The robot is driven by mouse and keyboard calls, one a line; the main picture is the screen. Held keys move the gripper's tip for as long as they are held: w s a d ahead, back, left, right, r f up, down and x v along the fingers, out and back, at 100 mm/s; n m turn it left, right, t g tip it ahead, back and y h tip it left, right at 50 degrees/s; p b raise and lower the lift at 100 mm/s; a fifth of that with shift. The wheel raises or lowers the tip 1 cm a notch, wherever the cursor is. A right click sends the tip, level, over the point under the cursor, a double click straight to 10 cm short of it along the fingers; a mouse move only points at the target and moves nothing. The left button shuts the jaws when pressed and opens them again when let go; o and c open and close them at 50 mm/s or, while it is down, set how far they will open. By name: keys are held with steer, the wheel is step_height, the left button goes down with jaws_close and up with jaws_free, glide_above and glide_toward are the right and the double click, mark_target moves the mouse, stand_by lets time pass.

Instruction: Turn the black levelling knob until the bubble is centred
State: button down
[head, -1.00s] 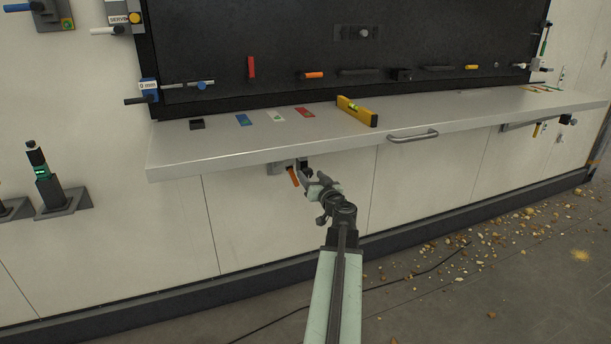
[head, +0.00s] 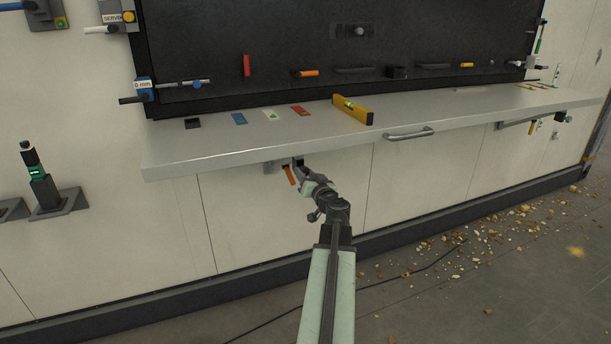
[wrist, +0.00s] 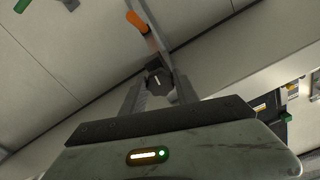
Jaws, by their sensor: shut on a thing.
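The black levelling knob (wrist: 157,80) shows in the wrist view as a dark faceted disc with a pale line. It is between the two fingers of my gripper (wrist: 160,92), which is shut on it. In the head view my gripper (head: 303,168) reaches up under the front edge of the grey shelf (head: 230,153), and the knob is largely hidden there. A yellow spirit level (head: 358,112) lies on the shelf, with a green vial near its far end. The bubble is too small to make out.
An orange-handled lever (head: 290,175) hangs close left of my gripper and also shows in the wrist view (wrist: 136,20). A bar handle (head: 408,134) sticks out of the shelf front on the right. Blue (head: 239,118), pale and red cards lie on the shelf.

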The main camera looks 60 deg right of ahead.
steer(key=m, duration=2.1)
steer(key=shift+r+m, duration=0.1)
steer(key=shift+m, duration=0.2)
stand_by(0.4)
steer(key=c, duration=0.9)
jaws_free()
steer(key=shift+a, duration=0.1)
